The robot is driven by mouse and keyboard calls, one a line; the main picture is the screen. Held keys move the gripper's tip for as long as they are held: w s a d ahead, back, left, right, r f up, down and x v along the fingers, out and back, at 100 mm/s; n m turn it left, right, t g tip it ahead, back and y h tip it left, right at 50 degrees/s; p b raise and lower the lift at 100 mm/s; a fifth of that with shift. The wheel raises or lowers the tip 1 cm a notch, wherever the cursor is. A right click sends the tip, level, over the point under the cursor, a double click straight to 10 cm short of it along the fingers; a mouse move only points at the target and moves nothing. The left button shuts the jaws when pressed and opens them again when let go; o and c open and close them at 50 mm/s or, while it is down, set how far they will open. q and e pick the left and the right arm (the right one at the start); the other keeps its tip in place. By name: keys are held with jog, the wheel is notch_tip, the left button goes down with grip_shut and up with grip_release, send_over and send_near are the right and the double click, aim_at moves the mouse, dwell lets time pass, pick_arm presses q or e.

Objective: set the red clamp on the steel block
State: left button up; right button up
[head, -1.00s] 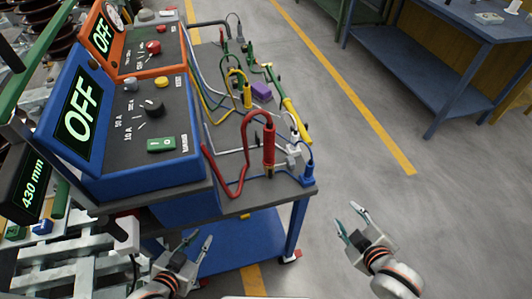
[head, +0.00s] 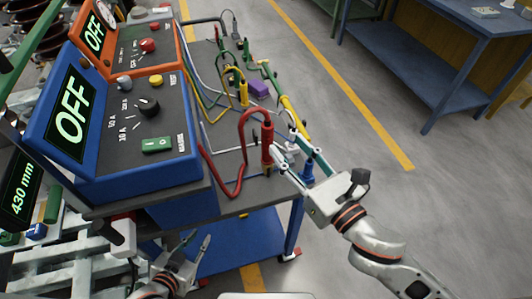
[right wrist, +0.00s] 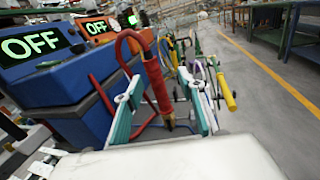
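The red clamp (head: 267,143) stands upright at the near right of the bench top, with a thick red cable looping from its top. My right gripper (head: 286,157) is open beside it, fingers pointing at its lower part. In the right wrist view the red clamp (right wrist: 157,85) shows between the two separated fingers (right wrist: 165,108); I cannot tell whether either touches it. My left gripper (head: 194,246) is open and empty, low in front of the bench. I cannot identify the steel block for certain; pale metal beams (head: 62,262) show at the lower left.
A blue instrument box (head: 130,130) reading OFF and an orange one (head: 128,38) fill the bench's left side.

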aim_at(271, 134)
jog(key=shift+n, duration=0.5)
jog(key=x, duration=0.5)
jog(key=a+x, duration=0.1)
jog(key=x, duration=0.2)
jog(key=shift+s+a+r+p, duration=0.1)
jog(key=shift+s+r+p, duration=0.15)
jog(key=shift+s+p, duration=0.15)
grip_shut()
jog(key=shift+r, duration=0.15)
